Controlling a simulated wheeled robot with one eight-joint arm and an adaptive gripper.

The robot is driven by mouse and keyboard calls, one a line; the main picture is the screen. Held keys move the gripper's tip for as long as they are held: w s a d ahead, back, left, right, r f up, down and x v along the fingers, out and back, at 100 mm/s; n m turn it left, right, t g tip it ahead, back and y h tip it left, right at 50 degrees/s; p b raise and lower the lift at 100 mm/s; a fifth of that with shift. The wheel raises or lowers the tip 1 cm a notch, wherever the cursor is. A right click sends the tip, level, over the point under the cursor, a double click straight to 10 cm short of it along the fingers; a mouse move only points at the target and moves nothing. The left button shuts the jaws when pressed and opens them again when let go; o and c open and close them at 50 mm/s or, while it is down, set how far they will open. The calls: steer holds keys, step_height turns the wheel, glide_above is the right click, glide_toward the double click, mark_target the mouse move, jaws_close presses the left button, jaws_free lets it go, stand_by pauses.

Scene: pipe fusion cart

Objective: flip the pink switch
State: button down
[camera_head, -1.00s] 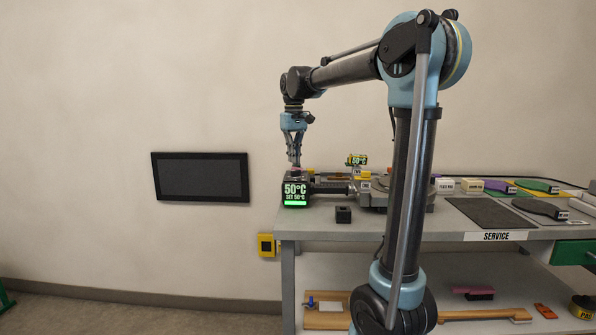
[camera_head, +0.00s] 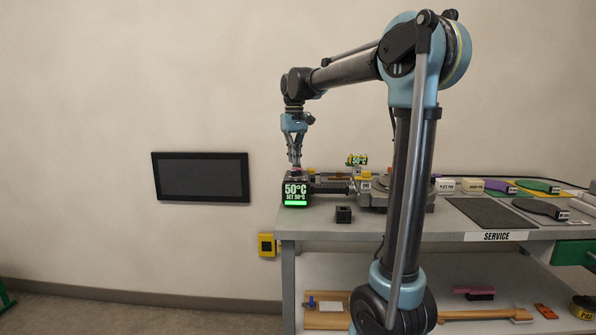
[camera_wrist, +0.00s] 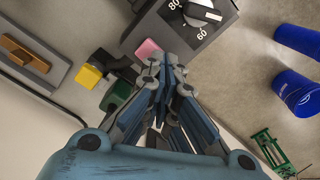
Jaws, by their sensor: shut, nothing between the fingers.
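The pink switch (camera_wrist: 148,49) shows in the wrist view as a small pink cap beside the dark dial box (camera_wrist: 190,22). My gripper (camera_wrist: 166,62) is shut and empty, with its fingertips right beside the pink cap, partly overlapping its edge. I cannot tell whether they touch. In the head view my gripper (camera_head: 296,164) points down just above the black box with the display (camera_head: 296,190), which reads 50°C and SET 50°C over a green bar. The pink switch is mostly hidden there by the fingertips.
A yellow cap (camera_wrist: 88,76) and a green cap (camera_wrist: 117,94) sit close by in the wrist view. In the head view, a small black block (camera_head: 343,214) stands on the cart top (camera_head: 400,232). Pads and tools lie at the right. A dark wall panel (camera_head: 201,177) hangs left.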

mark_target(295, 168)
steer(key=shift+f, duration=0.85)
stand_by(0.6)
steer(key=shift+r, duration=3.5)
steer(key=shift+s, duration=0.1)
